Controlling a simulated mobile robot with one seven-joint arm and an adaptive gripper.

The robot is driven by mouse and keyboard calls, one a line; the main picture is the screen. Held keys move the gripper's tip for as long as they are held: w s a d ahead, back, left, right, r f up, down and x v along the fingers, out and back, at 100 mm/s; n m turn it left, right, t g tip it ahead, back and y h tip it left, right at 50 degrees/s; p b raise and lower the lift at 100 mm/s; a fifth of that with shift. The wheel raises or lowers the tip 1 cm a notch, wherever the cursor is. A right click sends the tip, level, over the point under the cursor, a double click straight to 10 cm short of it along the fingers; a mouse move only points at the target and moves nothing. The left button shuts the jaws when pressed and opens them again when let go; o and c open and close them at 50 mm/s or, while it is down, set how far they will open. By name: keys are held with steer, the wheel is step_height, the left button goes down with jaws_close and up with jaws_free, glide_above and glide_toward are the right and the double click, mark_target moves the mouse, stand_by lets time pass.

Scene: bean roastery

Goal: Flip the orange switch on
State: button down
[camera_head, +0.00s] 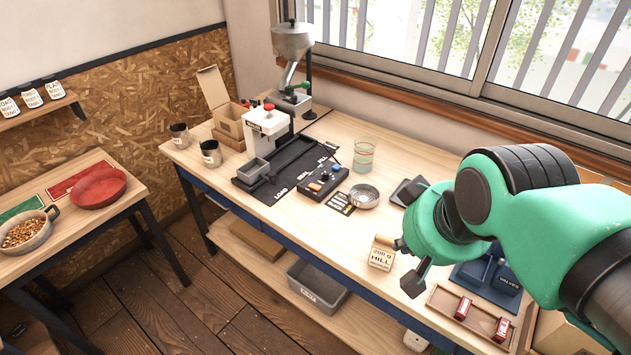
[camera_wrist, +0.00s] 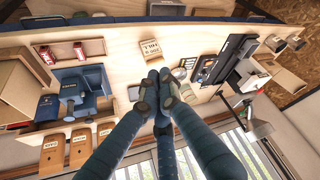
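In the wrist view a dark panel (camera_wrist: 205,71) lies right of my fingers, with no switch clearly visible.
A metal bowl (camera_head: 364,196), a glass (camera_head: 363,155) and a label card (camera_head: 340,203) are around the control box. A white machine (camera_head: 266,124) stands behind left. A wooden tray (camera_head: 445,300) with red packets is at the right. Bare bench lies in front of the box.

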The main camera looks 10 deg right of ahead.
steer(key=w+a+r+n+g+y+p, duration=0.1)
steer(key=w+a+n+p, duration=0.15)
steer(key=w, duration=1.15)
steer(key=w+a+r+n+g+p, duration=0.1)
steer(key=w+r+n+p, duration=0.15)
steer(key=w, duration=1.15)
steer(key=w+a+f+n+g+p, duration=0.1)
steer(key=w+a+f+n+p, duration=0.1)
steer(key=w+f, duration=0.6)
steer(key=w+a+f+n+p, duration=0.1)
steer(key=w+f+p, duration=0.3)
steer(key=w+f, duration=0.5)
steer(key=w+a, duration=0.1)
steer(key=w, duration=0.2)
steer(key=shift+w+a+f+n+g+y, duration=0.2)
steer(key=shift+w+n+g+y, duration=0.1)
steer(key=shift+n+g+y, duration=0.1)
steer(key=shift+f, duration=0.15)
steer(key=b, duration=0.1)
glide_above(314, 186)
steer(key=f, duration=1.1)
steer(key=shift+s+d+f, duration=0.2)
steer(key=shift+s+f, duration=0.1)
steer(key=shift+s, duration=0.05)
steer(key=shift+s+d+f+b, duration=0.1)
steer(key=shift+f+b, duration=0.2)
steer(key=shift+f, duration=0.6)
